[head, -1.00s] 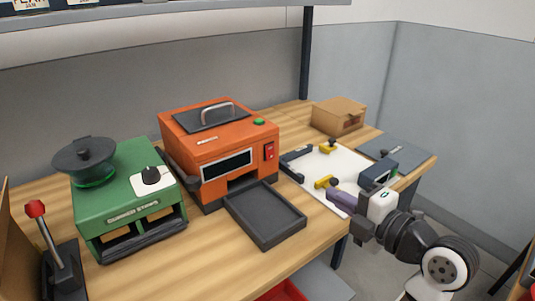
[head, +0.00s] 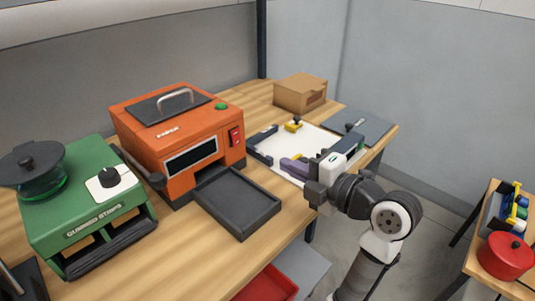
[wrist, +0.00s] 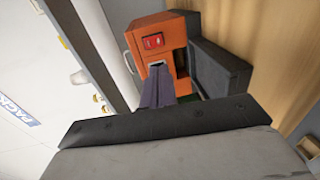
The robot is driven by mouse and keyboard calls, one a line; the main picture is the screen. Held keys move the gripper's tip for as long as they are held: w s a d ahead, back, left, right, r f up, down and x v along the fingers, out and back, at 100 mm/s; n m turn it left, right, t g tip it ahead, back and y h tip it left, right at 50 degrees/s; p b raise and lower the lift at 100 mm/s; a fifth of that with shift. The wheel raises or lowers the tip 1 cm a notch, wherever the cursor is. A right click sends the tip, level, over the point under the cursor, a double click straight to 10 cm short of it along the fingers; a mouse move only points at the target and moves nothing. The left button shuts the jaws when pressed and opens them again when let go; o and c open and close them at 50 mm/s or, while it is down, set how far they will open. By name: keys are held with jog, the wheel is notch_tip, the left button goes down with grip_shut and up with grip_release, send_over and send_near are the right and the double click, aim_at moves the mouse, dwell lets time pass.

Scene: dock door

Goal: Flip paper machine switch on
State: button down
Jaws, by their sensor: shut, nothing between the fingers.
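The orange paper machine (head: 180,135) stands on the wooden bench, with a dark handled lid on top. Its red switch (head: 235,136) is on the right part of its front, below a green button (head: 221,106). The red switch also shows in the wrist view (wrist: 153,41), ahead of the fingertips; I cannot tell which way it is set. My gripper (head: 285,163) has purple fingers, shut and empty. It is to the right of the machine, over the white board, apart from the switch. In the wrist view the shut fingers (wrist: 157,72) point toward the machine.
A dark tray (head: 237,203) juts from the machine's front. A green machine (head: 85,205) with a black knob stands left. A white board (head: 300,137) with clamps and a cardboard box (head: 300,93) are right and behind. A red pot (head: 505,254) sits on another table.

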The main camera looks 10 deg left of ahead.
aim_at(238, 144)
jog(key=p+x, duration=0.4)
jog(key=x, duration=0.8)
jog(key=shift+a+r, duration=0.1)
jog(key=shift+a, duration=0.05)
jog(key=shift+w+a, duration=0.35)
jog(key=shift+a, duration=0.05)
jog(key=shift+f, duration=0.25)
jog(key=b, duration=0.2)
jog(key=shift+w+a+f+b, duration=0.1)
jog(key=shift+f+b, duration=0.2)
jog(key=shift+f, duration=0.05)
jog(key=shift+r+p, duration=0.35)
jog(key=shift+r, duration=0.05)
jog(key=shift+f, duration=0.15)
